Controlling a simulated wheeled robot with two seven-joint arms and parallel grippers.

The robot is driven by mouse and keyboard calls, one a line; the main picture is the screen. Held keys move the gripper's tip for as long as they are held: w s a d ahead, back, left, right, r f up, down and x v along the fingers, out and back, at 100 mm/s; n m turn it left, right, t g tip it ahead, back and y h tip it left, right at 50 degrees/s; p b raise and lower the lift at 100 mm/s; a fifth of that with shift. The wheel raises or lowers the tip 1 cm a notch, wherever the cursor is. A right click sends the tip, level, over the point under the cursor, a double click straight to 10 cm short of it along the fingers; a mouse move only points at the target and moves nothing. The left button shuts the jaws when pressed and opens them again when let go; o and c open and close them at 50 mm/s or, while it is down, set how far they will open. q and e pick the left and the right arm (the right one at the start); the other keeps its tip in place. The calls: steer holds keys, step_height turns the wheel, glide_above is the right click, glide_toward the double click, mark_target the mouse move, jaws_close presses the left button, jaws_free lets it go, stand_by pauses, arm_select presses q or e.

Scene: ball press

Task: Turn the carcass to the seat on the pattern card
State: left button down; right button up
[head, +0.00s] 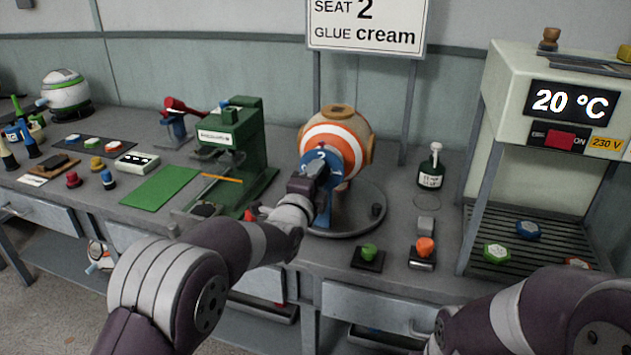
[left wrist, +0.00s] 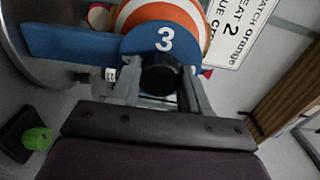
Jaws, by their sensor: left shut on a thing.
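The carcass (head: 350,133), a ball with orange and white bands and tan parts, stands on a round grey turntable base (head: 365,215). A blue plate on its front (head: 320,158) carries numerals; the left wrist view shows a 3 on this blue plate (left wrist: 150,38). My left gripper (head: 312,180) is shut on a black knob (left wrist: 165,78) at the plate's front. The gripper hides part of the plate in the head view. The pattern card (head: 366,22) behind reads SEAT 2 and GLUE cream; the left wrist view adds PATCH orange. My right gripper is out of view.
A green press (head: 240,145) stands left of the carcass. A dark bottle (head: 431,168), a green knob (head: 369,252) and an orange knob (head: 425,248) stand to the right. A heater cabinet (head: 545,120) reading 20 °C stands far right. My right arm crosses the lower right.

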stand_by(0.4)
arm_select(q)
steer(key=c, duration=0.5)
jaws_free()
steer(key=shift+c, duration=0.2)
steer(key=v, duration=1.2)
steer(key=shift+s, duration=0.3)
steer(key=shift+a, duration=0.1)
